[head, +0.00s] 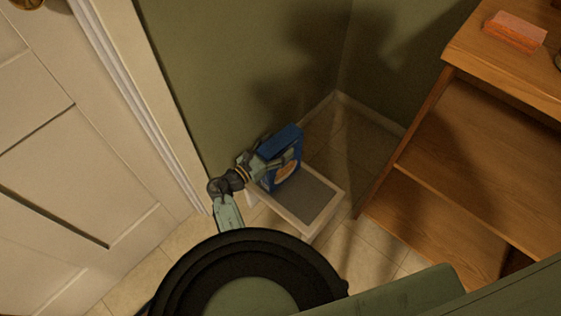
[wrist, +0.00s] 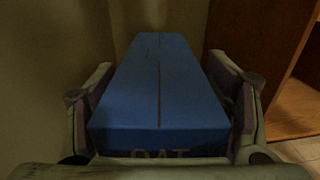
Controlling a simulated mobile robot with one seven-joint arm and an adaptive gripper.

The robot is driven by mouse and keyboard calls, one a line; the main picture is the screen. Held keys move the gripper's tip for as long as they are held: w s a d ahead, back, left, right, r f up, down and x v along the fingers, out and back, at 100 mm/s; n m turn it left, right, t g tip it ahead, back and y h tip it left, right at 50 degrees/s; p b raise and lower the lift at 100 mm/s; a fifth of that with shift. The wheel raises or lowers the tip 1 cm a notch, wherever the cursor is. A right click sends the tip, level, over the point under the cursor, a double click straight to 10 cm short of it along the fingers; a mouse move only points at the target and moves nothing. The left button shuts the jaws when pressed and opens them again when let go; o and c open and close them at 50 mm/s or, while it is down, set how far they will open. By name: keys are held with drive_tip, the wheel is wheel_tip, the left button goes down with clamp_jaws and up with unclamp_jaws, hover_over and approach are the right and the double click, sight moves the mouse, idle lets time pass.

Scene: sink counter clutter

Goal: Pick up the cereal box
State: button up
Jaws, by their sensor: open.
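The cereal box (head: 284,143) is blue with an orange patch on its front. It stands upright on a small low table (head: 323,207) with a pale frame and a grey top, close to the green wall. My gripper (head: 277,161) is open at the box's upper part. In the wrist view the box's narrow blue top (wrist: 160,85) lies between the two fingers of my gripper (wrist: 165,105), one on each side. Whether the fingers touch the box I cannot tell. Part of its front is hidden by my gripper in the head view.
A wooden shelf unit (head: 470,140) stands to the right, with an orange-pink block (head: 515,31) on top. A white door (head: 70,150) is on the left. Green walls (head: 240,60) meet behind the small table. Some tiled floor (head: 365,262) is clear between the table and the shelf unit.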

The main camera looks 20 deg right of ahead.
drive_tip(key=shift+c, duration=0.4)
drive_tip(key=shift+r, duration=0.1)
clamp_jaws()
idle(0.5)
